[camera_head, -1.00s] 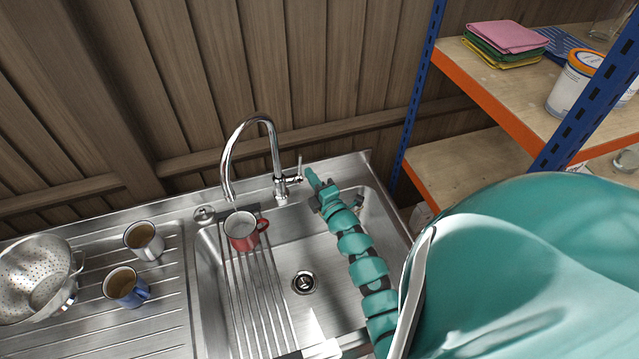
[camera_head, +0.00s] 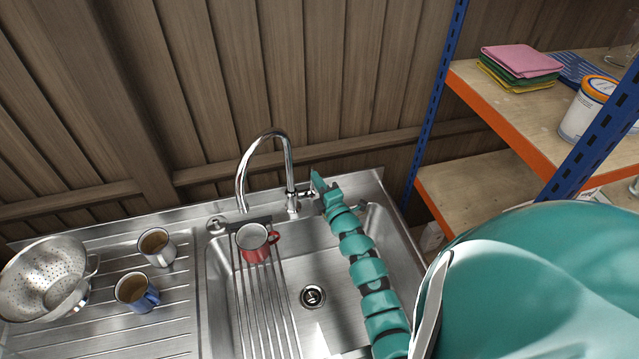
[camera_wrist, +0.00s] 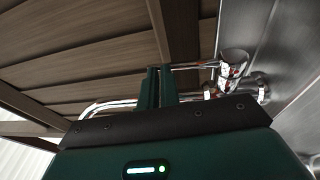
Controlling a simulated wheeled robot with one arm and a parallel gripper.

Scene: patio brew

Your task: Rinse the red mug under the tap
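The red mug (camera_head: 256,248) stands upright on the slatted rack in the left part of the sink, just right of and below the spout's end. Its inside looks pale. The chrome tap (camera_head: 291,175) arches over the sink's back edge; I see no water stream. My gripper (camera_head: 316,178) is beside the tap's right side, at the handle. In the wrist view my gripper's fingers (camera_wrist: 158,75) are close together, with the chrome lever (camera_wrist: 195,66) reaching from the tap body to their tips. I cannot tell whether they touch it. Nothing is held.
A white mug (camera_head: 157,247), a blue mug (camera_head: 137,291) and a colander (camera_head: 45,280) stand on the drainboard at left. The sink (camera_head: 340,290) has a drain in its middle. A shelf unit (camera_head: 510,140) with folded cloths and a tub stands at right.

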